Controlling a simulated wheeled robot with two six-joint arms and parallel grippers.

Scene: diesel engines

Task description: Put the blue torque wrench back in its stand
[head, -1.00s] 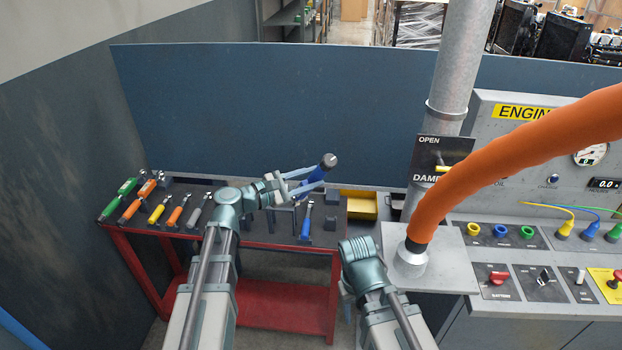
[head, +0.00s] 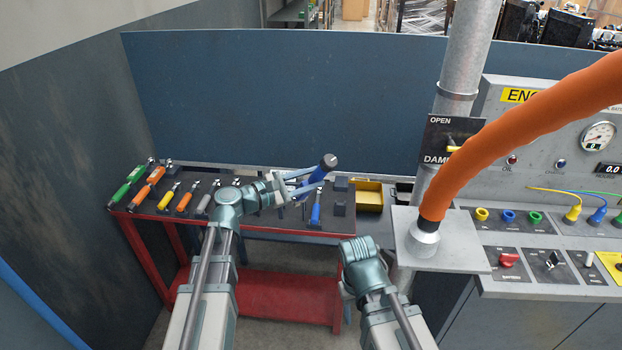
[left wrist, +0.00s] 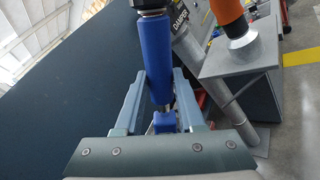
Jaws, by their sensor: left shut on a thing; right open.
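My left gripper (head: 300,184) is shut on the blue torque wrench (head: 321,171) and holds it tilted above the right part of the red tool table (head: 283,231). In the left wrist view the wrench's blue handle (left wrist: 155,58) stands up between the fingers, its dark end at the top edge. A smaller blue-handled tool (head: 315,213) rests on the table just below the held wrench. Dark holder blocks (head: 340,208) stand on the table top; I cannot tell which is the wrench's stand. My right gripper (head: 344,290) is low in front of the table, mostly hidden by its wrist.
Green (head: 128,183), orange (head: 148,187), yellow and grey-handled tools lie along the table's left. A yellow bin (head: 368,195) stands right of it. A blue panel (head: 280,100) stands behind.

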